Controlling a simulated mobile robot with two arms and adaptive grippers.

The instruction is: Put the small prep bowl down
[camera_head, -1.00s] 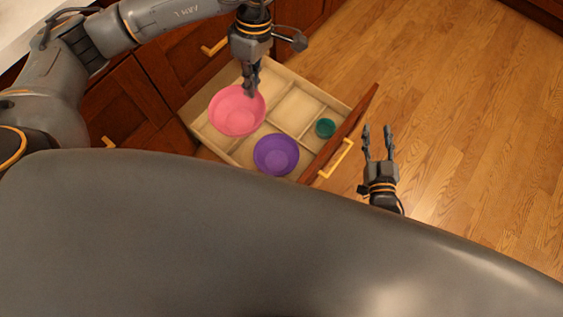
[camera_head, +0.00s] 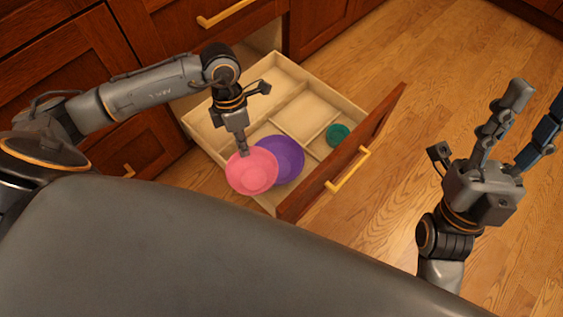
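A pink bowl (camera_head: 252,173) hangs at my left gripper (camera_head: 243,152), whose fingers are shut on its rim from above. In the view it overlaps the near-left edge of the open drawer and hides part of a purple bowl (camera_head: 289,158). I cannot tell whether the two bowls touch. The purple bowl sits in the drawer. A small teal bowl (camera_head: 338,135) lies in the compartment by the drawer front. My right gripper (camera_head: 538,98) is open and empty at the right, over the floor.
The open drawer (camera_head: 216,136) has thin dividers, and its back-left and middle compartments are bare. The drawer front (camera_head: 360,148) carries a yellow handle (camera_head: 348,170). Brown cabinets (camera_head: 75,60) stand behind. Wooden floor (camera_head: 455,60) is clear to the right.

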